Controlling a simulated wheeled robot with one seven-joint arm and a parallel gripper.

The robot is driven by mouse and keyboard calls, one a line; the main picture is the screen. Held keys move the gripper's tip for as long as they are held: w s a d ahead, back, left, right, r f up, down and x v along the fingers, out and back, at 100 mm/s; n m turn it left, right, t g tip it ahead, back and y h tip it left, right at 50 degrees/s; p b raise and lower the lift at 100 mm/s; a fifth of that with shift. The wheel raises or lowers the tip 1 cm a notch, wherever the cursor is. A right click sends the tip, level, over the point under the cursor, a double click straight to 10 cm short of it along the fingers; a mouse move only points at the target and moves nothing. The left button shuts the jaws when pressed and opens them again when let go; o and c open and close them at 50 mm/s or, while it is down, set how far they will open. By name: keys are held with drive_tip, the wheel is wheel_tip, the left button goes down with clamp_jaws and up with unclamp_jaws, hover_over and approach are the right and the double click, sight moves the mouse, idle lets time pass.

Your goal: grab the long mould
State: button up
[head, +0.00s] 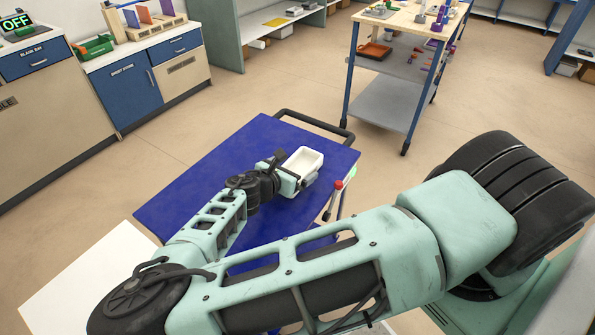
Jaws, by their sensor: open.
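The blue cart top (190,195) is otherwise bare where it shows; my arm covers its near part. A black handle (318,122) runs along its far edge. A red-tipped stick (333,200) stands at its right. A wooden-topped workbench (400,17) is beyond, with open floor between.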

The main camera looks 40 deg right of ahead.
drive_tip(key=c, duration=1.3)
drive_tip(key=shift+o, duration=0.2)
drive_tip(key=shift+r, duration=0.1)
